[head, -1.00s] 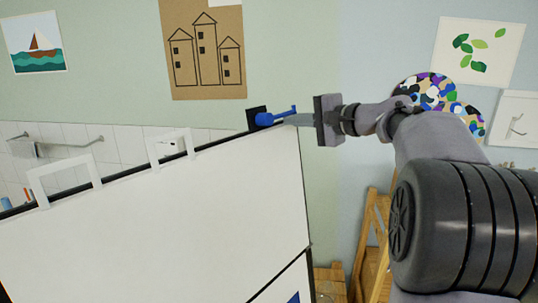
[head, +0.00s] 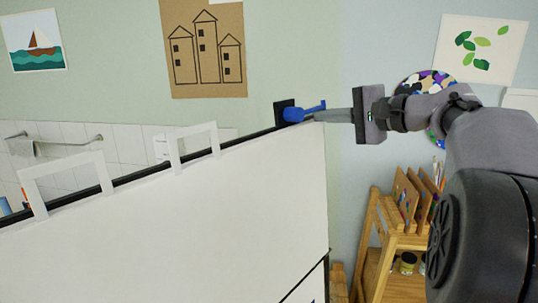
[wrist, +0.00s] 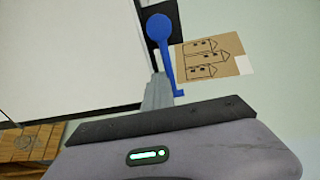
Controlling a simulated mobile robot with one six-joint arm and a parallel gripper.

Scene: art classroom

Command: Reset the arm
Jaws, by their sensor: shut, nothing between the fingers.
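My gripper (head: 318,117) is shut and empty, its narrow grey fingers pointing left at the top right corner of a white board (head: 190,220). A blue lever-like part (head: 298,113) on a black block (head: 284,112) sits at that corner. The fingertips are right by the blue part; I cannot tell whether they touch it. In the wrist view the shut fingers (wrist: 158,95) lie beside the stem of the blue part (wrist: 160,32), and the white board (wrist: 70,60) fills the left. My arm reaches in from the right.
White frame-shaped handles (head: 65,165) stand along the board's dark top edge. A wooden rack (head: 385,235) with boards and jars is right of the board, below my arm. Pictures (head: 205,50) hang on the wall behind. The space above the board is free.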

